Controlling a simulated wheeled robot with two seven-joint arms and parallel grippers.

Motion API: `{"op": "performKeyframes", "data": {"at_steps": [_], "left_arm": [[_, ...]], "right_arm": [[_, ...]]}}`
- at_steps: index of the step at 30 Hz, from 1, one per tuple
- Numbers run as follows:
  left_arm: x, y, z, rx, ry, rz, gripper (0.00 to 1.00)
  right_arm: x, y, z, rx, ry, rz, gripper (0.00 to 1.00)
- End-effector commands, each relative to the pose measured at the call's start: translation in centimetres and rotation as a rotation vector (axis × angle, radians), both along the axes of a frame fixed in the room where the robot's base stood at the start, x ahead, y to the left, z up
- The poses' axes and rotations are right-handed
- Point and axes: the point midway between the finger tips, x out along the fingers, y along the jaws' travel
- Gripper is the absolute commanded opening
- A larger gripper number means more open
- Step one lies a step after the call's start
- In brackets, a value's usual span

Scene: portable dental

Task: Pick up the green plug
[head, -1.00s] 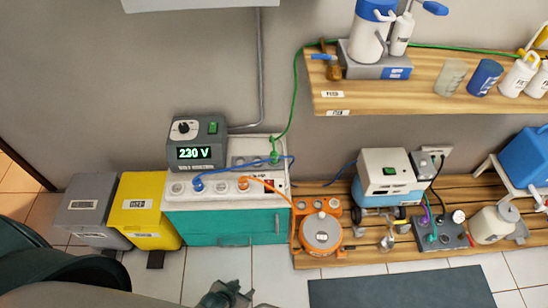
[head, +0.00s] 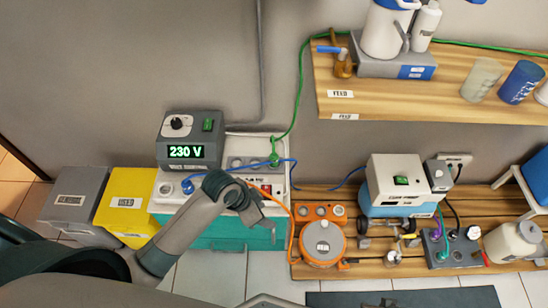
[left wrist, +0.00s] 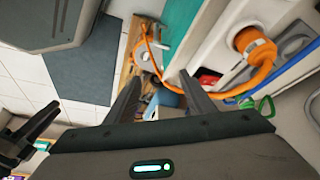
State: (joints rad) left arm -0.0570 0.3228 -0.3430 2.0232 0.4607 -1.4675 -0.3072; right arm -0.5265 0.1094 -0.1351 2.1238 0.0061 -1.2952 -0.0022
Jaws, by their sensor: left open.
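The green plug (head: 273,158) stands on the white panel on top of the teal cabinet, with a green cable rising from it. Part of a green loop (left wrist: 266,106) shows at the right in the left wrist view; I cannot tell whether it is the plug or its cable. My left gripper (head: 272,218) is in front of the panel, lower in the picture than the plug and apart from it. Its two fingers (left wrist: 162,88) are spread with nothing held. My right gripper (left wrist: 38,135) shows partly at the left wrist view's left edge; its jaw state is unclear.
An orange plug (left wrist: 252,46) with an orange cable is close to my left gripper. A blue plug (head: 188,186) sits left on the panel (head: 172,186). The 230 V box (head: 190,140) stands behind it. An orange round device (head: 323,243) is on the low wooden bench (head: 375,268).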

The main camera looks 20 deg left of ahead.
Motion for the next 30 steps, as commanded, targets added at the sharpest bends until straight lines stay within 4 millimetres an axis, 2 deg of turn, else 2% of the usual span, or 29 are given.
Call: {"op": "performKeyframes", "data": {"at_steps": [5, 11, 17, 24, 30], "left_arm": [[2.3, 0.0, 1.6, 0.014, -0.003, -0.127, 0.49], [6.3, 0.9, 3.2, 0.028, -0.006, -0.261, 0.49], [12.0, 3.3, 5.8, 0.041, -0.008, -0.386, 0.49], [18.1, 7.4, 10.4, 0.044, -0.017, -0.475, 0.49], [20.6, 9.5, 12.9, 0.038, -0.026, -0.499, 0.49]], "right_arm": [[-0.4, -0.1, -0.5, -0.003, 0.015, 0.000, 0.31], [-0.6, -0.1, -2.6, -0.002, 0.028, 0.000, 0.31], [-0.7, 0.0, -5.9, 0.000, 0.040, 0.002, 0.31], [-1.3, 0.1, -9.5, 0.001, 0.052, 0.003, 0.31], [-1.6, 0.1, -11.1, 0.003, 0.055, 0.004, 0.31]]}}
